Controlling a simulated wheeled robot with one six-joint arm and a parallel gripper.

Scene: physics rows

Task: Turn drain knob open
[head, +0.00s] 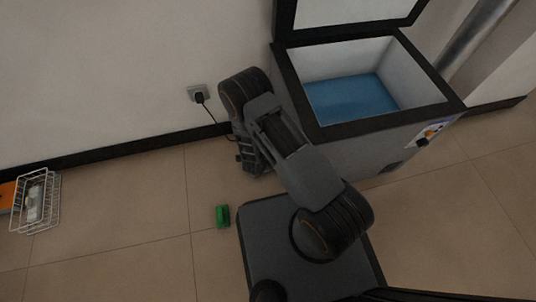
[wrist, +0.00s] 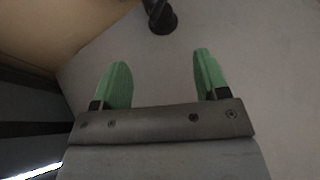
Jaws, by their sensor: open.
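A dark round knob (wrist: 160,17), which looks like the drain knob, sticks out from a plain grey surface at the top of the wrist view. My gripper (wrist: 162,60) has two green fingers spread wide apart, with nothing between them. The knob lies beyond the fingertips, roughly in line with the gap, and is not touched. In the head view the chest freezer (head: 370,150) stands open at the upper right with a blue floor inside. The drain knob cannot be made out there, and my arm hides part of the freezer's left side.
A control panel (head: 428,133) is on the freezer's front right. A small green object (head: 222,215) lies on the tiled floor. A wire basket (head: 40,200) is at the far left. A wall socket (head: 199,94) has a plugged cord running down. Floor at lower left is clear.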

